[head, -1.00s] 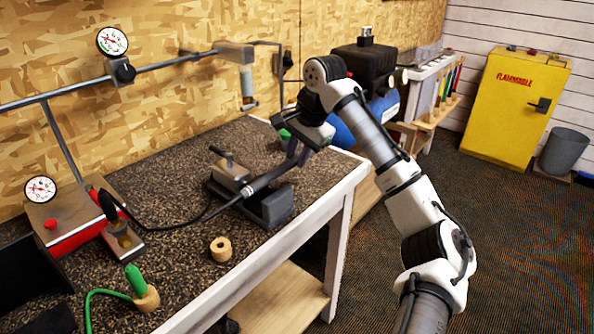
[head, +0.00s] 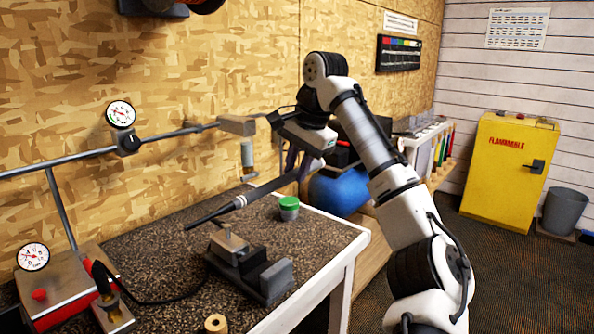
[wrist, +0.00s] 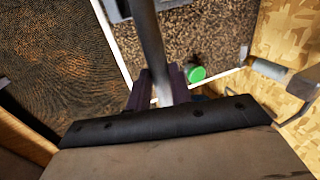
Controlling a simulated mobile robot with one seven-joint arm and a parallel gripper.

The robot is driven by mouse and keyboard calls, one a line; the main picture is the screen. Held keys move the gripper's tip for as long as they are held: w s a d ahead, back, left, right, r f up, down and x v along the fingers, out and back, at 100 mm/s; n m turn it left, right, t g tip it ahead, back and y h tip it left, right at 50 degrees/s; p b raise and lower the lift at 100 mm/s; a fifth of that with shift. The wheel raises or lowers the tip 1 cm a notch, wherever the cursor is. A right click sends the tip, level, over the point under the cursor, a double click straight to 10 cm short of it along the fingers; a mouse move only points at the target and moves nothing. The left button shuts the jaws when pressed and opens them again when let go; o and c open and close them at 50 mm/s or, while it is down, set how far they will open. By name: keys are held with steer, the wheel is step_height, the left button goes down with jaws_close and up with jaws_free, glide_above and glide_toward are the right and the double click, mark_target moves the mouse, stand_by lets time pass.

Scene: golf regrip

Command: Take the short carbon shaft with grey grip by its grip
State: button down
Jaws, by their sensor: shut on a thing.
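The short carbon shaft with grey grip (head: 225,209) is held in the air above the bench, tilted, with its dark free end pointing lower left in the head view. My gripper (head: 297,168) is shut on the grey grip end at its upper right. In the wrist view the shaft (wrist: 151,45) runs from between the fingers of my gripper (wrist: 158,92) toward the top edge. The vise (head: 252,268) stands on the bench below the shaft, apart from it.
A green-lidded jar (head: 289,206) stands on the bench (head: 175,235) behind the vise. A cork-coloured ring (head: 215,323) lies at the front. A blue tank (head: 340,190) is beyond the bench.

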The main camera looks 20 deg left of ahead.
steer(key=shift+r, duration=0.1)
step_height(320, 180, up, 10)
steer(key=p, duration=1.1)
steer(key=shift+p, duration=0.35)
